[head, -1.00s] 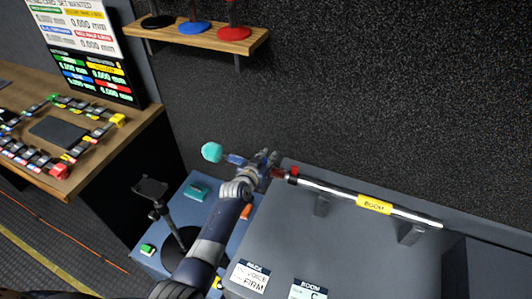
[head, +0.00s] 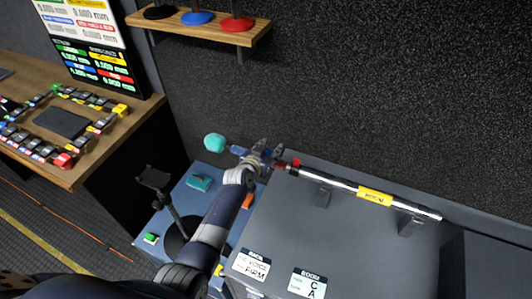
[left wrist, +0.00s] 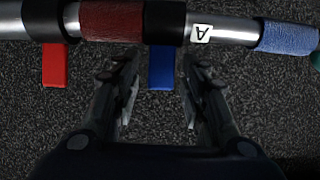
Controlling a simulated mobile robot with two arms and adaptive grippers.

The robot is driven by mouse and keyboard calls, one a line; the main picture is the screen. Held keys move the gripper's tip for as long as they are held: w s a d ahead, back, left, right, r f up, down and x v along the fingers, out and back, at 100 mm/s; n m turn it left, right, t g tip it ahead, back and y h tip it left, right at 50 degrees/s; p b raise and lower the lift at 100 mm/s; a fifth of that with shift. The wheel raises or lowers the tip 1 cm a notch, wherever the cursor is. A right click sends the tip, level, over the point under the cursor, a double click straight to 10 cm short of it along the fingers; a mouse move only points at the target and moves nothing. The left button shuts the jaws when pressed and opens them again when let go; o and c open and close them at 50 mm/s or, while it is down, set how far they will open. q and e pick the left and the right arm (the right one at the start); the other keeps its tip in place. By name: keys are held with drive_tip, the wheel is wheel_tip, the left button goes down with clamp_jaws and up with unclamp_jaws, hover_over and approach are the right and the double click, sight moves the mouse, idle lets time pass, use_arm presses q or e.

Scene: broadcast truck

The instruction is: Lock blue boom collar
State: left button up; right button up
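The boom pole (head: 343,185) lies on supports along the grey cabinet, with a yellow label (head: 375,197) and a teal ball (head: 215,142) at its left end. In the left wrist view, a black collar (left wrist: 164,22) on the pole has a blue lever (left wrist: 161,68) hanging from it. Another black collar (left wrist: 46,20) has a red lever (left wrist: 54,66). My left gripper (left wrist: 156,72) is open, its fingers on either side of the blue lever with gaps. In the head view, my left gripper (head: 265,157) is at the pole's left part. My right gripper is not seen.
The grey cabinet top (head: 320,240) carries label cards (head: 308,284). A blue case (head: 165,242) and a black stand (head: 157,185) are left of my left arm. A wooden shelf (head: 215,28) with headsets or discs hangs above. A wooden desk (head: 90,150) stands at far left.

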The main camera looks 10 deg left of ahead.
use_arm(q)
drive_tip(key=v, duration=1.1)
drive_tip(key=shift+s+r, duration=0.2)
drive_tip(key=shift+s, duration=0.15)
drive_tip(key=shift+a, duration=0.15)
